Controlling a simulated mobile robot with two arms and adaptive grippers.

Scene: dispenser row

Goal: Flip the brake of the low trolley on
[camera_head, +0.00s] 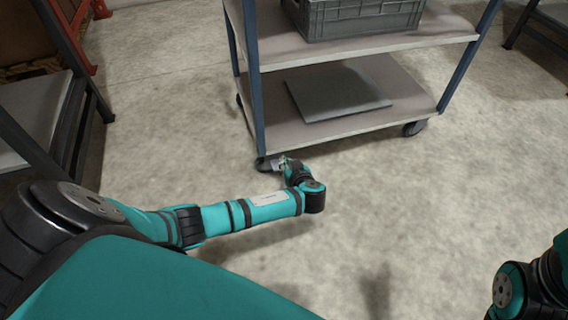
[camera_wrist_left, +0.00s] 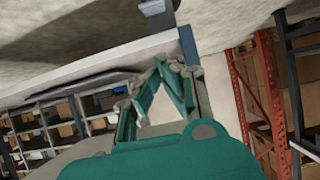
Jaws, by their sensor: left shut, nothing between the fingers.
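The low trolley (camera_head: 350,130) has blue posts and two light shelves. Its near-left caster (camera_head: 264,164) is under the near-left post in the head view. In the left wrist view, which is turned over with the floor at the top, the caster's metal part (camera_wrist_left: 154,8) shows at the top edge, and the blue post (camera_wrist_left: 188,44) is below it. My left gripper (camera_head: 282,164) is low, right beside this caster; the fingertips (camera_wrist_left: 168,62) are shut and empty. I cannot tell whether they touch the trolley. The brake's position is too small to tell. My right gripper is not in view.
A grey crate (camera_head: 360,20) stands on the upper shelf, and a flat grey panel (camera_head: 335,92) lies on the lower one. Dark-framed racks stand at left (camera_head: 75,120) and at the top right (camera_head: 540,35). The floor (camera_head: 410,210) in front is clear.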

